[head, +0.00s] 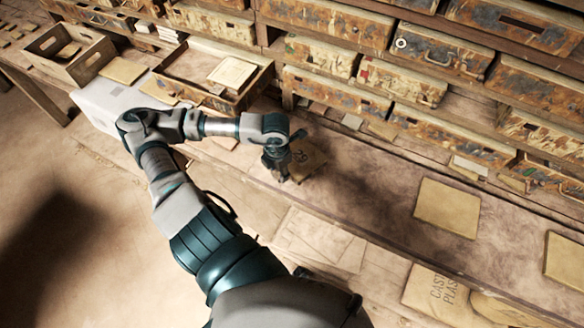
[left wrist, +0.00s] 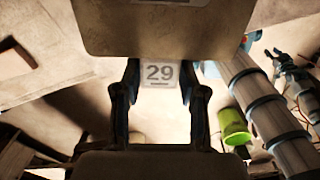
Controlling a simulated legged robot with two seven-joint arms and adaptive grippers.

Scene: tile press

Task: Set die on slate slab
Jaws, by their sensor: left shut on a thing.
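My left gripper (head: 280,166) reaches over the bench and is shut on the die. In the left wrist view, a white face marked 29 (left wrist: 159,73) sits between the fingertips, under a broad grey-brown plate (left wrist: 165,27); both appear to be parts of the die. In the head view, a brown square piece (head: 313,160) with a dark mark shows just right of the gripper, partly hidden by it. I cannot tell whether it touches the bench. I cannot surely pick out the slate slab. My right gripper cannot be made out.
The bench top (head: 375,200) runs below worn drawers (head: 437,57). A tan square tile (head: 447,208) lies to the right. A board lettered "CAST PLASTE" (head: 436,291) is at the lower right. An open wooden tray (head: 185,70) stands at the back left. A green bucket (left wrist: 234,126) shows in the wrist view.

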